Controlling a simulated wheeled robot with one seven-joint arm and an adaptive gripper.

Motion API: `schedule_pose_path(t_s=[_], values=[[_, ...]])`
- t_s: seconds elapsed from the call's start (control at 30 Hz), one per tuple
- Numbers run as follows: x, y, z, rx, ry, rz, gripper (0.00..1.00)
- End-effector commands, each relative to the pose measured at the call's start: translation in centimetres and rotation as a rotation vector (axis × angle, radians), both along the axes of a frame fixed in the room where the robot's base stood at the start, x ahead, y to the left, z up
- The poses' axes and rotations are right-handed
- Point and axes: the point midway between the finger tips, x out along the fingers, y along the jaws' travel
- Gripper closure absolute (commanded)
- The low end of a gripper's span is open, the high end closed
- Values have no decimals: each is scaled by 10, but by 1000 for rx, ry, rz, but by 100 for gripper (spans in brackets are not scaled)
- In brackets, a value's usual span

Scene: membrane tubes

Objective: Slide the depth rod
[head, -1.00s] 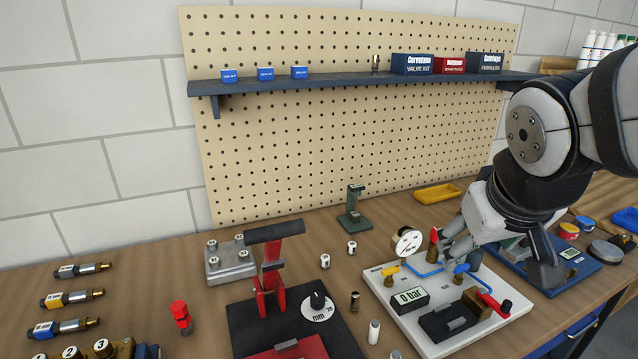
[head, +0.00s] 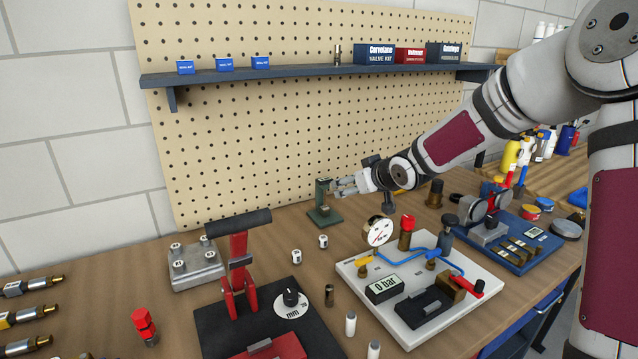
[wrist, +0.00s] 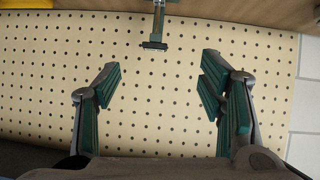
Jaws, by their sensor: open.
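A small dark green stand (head: 323,203) is upright on the bench in front of the pegboard. It also shows at the top of the wrist view (wrist: 157,24), with a dark crosspiece towards the gap between the fingers. I cannot make out for certain which part is a depth rod. My gripper (head: 337,187) is level with the stand's upper part, just to its right. In the wrist view my gripper (wrist: 161,80) has its two green-padded fingers wide apart, with only pegboard between them. It is empty.
A white pressure board (head: 423,296) with gauge and hoses lies right of the stand. A red lever press (head: 240,262) and a grey metal block (head: 197,264) stand on the left. The pegboard (head: 255,140) rises close behind, with a shelf (head: 300,77) above.

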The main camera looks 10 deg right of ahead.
Motion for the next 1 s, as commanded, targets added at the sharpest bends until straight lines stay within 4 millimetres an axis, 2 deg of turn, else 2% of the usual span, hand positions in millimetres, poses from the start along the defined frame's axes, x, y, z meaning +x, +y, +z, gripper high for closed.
schedule_pose_path(t_s=[0.03, 0.1, 0.37, 0.57, 1.0], values=[[12, -4, -7, 39, -27, 6, 37], [24, -7, -9, 78, -65, 18, 37], [42, -9, -10, 139, -129, 33, 37], [65, -1, -21, 138, -127, 36, 37], [137, 23, -53, 137, -127, 34, 37]])
